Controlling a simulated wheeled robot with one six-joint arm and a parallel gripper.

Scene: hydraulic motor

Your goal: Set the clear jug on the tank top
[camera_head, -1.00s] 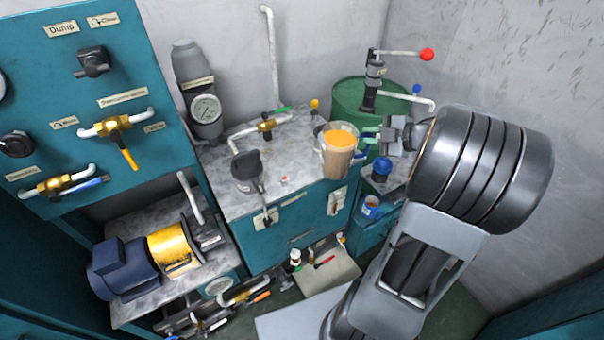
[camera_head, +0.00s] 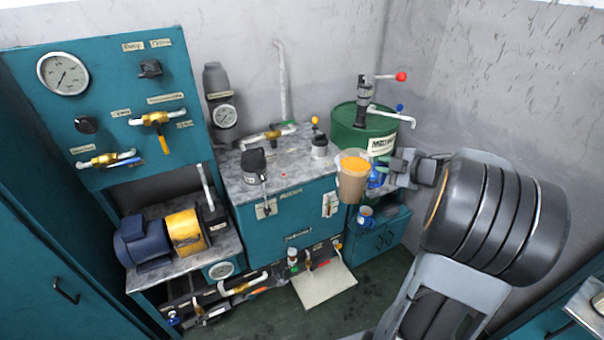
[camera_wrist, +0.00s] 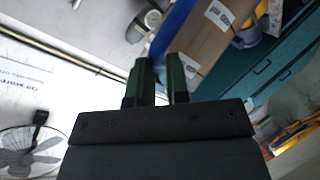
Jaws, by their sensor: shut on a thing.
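The clear jug (camera_head: 352,184), filled with orange-brown liquid, is held upright in the head view. My gripper (camera_head: 380,176) is shut on its right side, though the fingertips are hard to make out there. The teal tank's grey mottled top (camera_head: 287,170) lies left of the jug. The jug appears in front of the tank's right edge; its height above the top is unclear.
A green drum (camera_head: 362,135) with a hand pump stands behind right. The top's front middle is mostly clear.

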